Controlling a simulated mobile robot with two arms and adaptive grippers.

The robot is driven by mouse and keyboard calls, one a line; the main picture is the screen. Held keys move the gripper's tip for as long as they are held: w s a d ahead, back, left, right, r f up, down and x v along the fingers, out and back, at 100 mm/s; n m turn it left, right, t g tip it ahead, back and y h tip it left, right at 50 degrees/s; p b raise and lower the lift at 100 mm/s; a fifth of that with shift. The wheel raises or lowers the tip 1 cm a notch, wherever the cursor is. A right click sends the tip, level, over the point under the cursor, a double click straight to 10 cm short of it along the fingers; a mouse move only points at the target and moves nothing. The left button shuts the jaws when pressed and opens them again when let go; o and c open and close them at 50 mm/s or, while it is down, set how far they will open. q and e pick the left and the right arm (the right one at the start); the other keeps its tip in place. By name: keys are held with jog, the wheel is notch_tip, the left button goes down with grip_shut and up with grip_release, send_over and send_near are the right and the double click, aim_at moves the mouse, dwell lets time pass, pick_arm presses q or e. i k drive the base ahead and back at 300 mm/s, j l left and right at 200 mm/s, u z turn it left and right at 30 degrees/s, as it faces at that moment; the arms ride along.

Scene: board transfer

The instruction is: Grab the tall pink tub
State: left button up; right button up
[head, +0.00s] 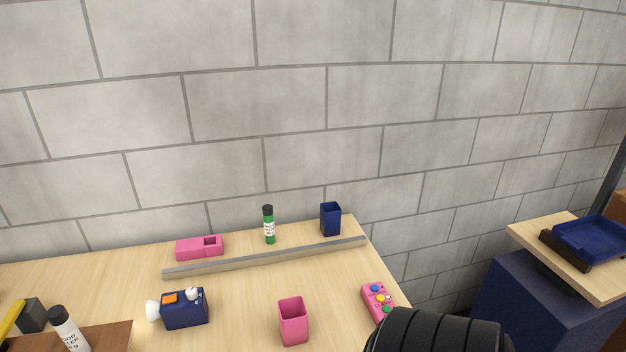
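The tall pink tub (293,324) stands upright and open-topped on the light wooden table, near the bottom middle of the head view. Nothing touches it. A black rounded part of my own body shows at the bottom right and slightly overlaps the pink button box. Neither of my grippers shows in the head view.
A grey bar (265,258) lies across the table (240,308). Behind it are a low pink box (199,248), a green bottle (268,225) and a blue tub (330,219). A blue device (186,311) and a pink button box (377,300) flank the tall tub. A blue tray (592,242) sits far right.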

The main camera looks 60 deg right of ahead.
aim_at(292, 313)
jog(key=i+z, duration=0.1)
jog(key=z, duration=0.8)
jog(key=i+j+z, duration=0.1)
jog(key=z, duration=0.4)
jog(key=j+z, duration=0.1)
jog(key=z, duration=0.35)
jog(key=i, duration=0.05)
